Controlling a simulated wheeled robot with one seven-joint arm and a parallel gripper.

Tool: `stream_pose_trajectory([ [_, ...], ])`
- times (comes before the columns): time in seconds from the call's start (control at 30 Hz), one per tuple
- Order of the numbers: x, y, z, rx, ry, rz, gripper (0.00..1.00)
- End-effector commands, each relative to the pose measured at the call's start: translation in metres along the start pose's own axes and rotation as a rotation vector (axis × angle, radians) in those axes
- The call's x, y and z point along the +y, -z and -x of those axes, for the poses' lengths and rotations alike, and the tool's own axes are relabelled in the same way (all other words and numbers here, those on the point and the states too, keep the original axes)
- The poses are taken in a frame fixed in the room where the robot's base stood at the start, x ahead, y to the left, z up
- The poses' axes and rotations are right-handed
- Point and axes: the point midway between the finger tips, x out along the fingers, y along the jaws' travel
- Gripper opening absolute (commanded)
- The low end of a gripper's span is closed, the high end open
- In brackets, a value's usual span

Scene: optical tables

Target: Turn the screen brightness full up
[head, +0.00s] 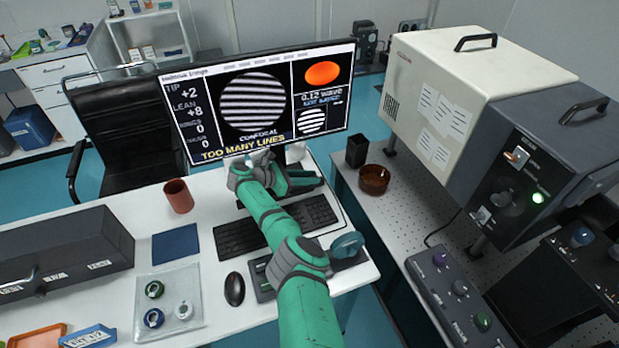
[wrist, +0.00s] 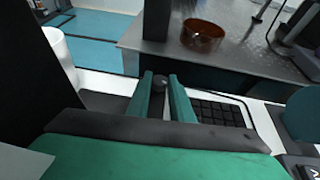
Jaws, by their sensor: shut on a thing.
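The screen (head: 257,98) stands at the back of the white desk, lit, with a striped round pattern and the words "TOO MANY LINES". My gripper (head: 316,181) is low in front of the screen's right half, above the back of the keyboard. In the wrist view the two green fingers of my gripper (wrist: 160,88) close on a small dark round knob (wrist: 159,82) at their tips. The fingers hide much of this knob, and its marking cannot be read. In the head view I cannot make out the knob.
A red-brown cup (head: 178,196) stands on the desk. Right of a gap, the optical table holds an amber dish (head: 374,179), a black box (head: 357,151) and a large instrument (head: 441,96).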

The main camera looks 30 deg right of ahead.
Motion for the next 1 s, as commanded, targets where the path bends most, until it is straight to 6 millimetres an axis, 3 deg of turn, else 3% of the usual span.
stream_pose_trajectory([
  [0.43,-0.002,-0.001,-0.004,0.0,0.01,-0.003,0.0],
  [0.47,-0.002,-0.001,-0.004,0.0,0.01,-0.003,0.22],
  [0.53,-0.002,-0.001,-0.004,0.0,0.01,-0.003,0.39],
  [0.87,0.0,0.0,0.0,0.0,0.006,-0.002,0.39],
  [1.0,0.0,0.0,0.013,0.001,0.004,-0.002,0.39],
])
